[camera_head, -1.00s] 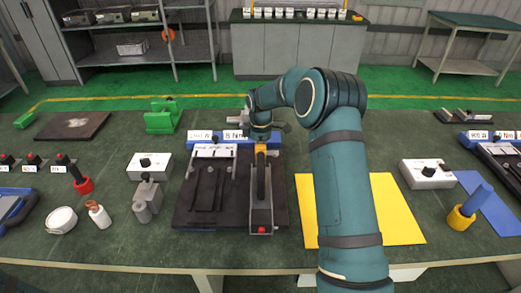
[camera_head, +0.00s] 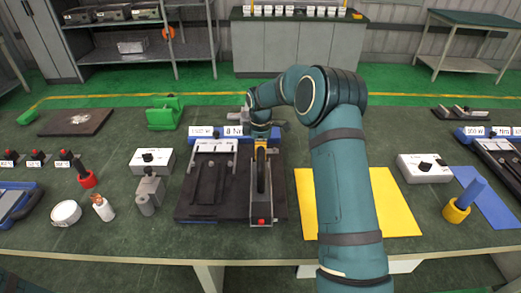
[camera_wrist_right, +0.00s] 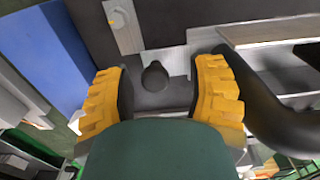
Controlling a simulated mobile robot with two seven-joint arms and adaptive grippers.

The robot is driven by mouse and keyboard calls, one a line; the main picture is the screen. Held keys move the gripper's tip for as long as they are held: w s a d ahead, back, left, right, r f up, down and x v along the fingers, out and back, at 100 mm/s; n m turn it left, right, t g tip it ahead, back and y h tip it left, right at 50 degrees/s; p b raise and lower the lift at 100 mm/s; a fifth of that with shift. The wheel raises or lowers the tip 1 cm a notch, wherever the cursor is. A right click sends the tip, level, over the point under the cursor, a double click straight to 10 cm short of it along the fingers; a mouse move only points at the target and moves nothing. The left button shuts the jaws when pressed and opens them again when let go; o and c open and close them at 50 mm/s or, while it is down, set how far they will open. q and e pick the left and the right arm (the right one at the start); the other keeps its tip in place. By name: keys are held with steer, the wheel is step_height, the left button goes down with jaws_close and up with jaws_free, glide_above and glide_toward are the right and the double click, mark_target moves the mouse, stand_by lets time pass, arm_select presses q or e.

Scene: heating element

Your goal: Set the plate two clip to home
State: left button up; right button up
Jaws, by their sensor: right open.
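My right gripper (camera_head: 262,146) is over the back of a dark fixture plate (camera_head: 195,212) in the head view. In the right wrist view its two yellow fingers (camera_wrist_right: 160,78) are open, one on each side of a small black knob (camera_wrist_right: 154,76), with gaps between. The knob sits on a grey piece beside a metal strip. I cannot tell for sure whether this knob belongs to the plate two clip. A long grey bracket with a black handle (camera_head: 261,180) and a red end (camera_head: 261,221) lies below the gripper. My left gripper is not in view.
A white switch box (camera_head: 152,160) and a grey clamp block (camera_head: 149,193) stand left of the plate. A yellow sheet (camera_head: 398,205) lies right, partly behind my arm.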

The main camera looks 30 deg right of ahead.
step_height(320, 180, up, 12)
stand_by(0.4)
steer(key=shift+f, duration=0.1)
stand_by(0.3)
